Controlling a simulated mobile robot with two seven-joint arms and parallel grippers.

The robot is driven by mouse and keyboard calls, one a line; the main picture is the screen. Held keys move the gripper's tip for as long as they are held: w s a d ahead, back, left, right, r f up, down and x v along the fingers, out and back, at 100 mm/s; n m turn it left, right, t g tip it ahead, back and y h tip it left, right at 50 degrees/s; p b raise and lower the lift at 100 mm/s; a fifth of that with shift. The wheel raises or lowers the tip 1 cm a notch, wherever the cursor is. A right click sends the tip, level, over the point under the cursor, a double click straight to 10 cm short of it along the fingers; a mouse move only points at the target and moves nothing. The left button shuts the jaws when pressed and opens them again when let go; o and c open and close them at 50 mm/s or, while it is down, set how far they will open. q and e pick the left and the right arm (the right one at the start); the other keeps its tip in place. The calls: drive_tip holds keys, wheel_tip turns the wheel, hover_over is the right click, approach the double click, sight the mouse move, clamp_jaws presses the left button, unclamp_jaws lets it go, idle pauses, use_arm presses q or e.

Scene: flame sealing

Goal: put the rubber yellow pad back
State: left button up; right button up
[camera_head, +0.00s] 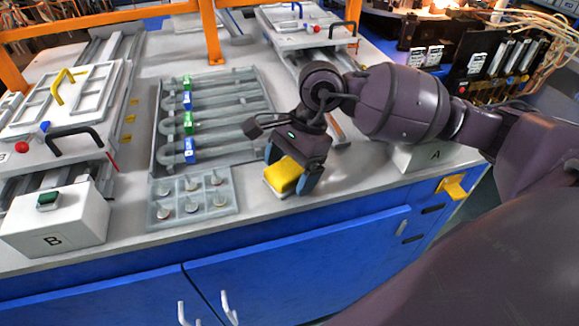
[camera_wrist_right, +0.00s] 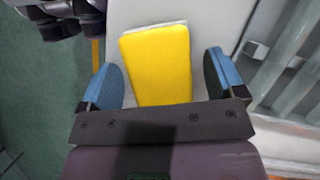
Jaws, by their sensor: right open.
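The yellow rubber pad (camera_head: 284,175) lies on a pale base (camera_head: 270,188) on the bench, near its front edge. My right gripper (camera_head: 290,170) is over the pad with its blue-tipped fingers on either side of it. In the right wrist view the pad (camera_wrist_right: 157,62) is between the two open fingers (camera_wrist_right: 165,80), with gaps on both sides. A strip of the pale base shows past the pad's far end.
A grey tray of small metal pieces (camera_head: 192,197) stands left of the pad, with a rack of tubes (camera_head: 215,115) behind. White box B (camera_head: 52,222) is at front left and box A (camera_head: 435,157) at right. The bench's front edge is close.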

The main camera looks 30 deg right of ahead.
drive_tip(key=shift+d+r, duration=0.1)
drive_tip(key=shift+r, duration=0.3)
drive_tip(key=v, duration=1)
drive_tip(key=shift+p, duration=0.35)
drive_tip(key=shift+w+d+r, duration=0.1)
drive_tip(key=shift+d+r, duration=0.15)
drive_tip(key=shift+r, duration=0.45)
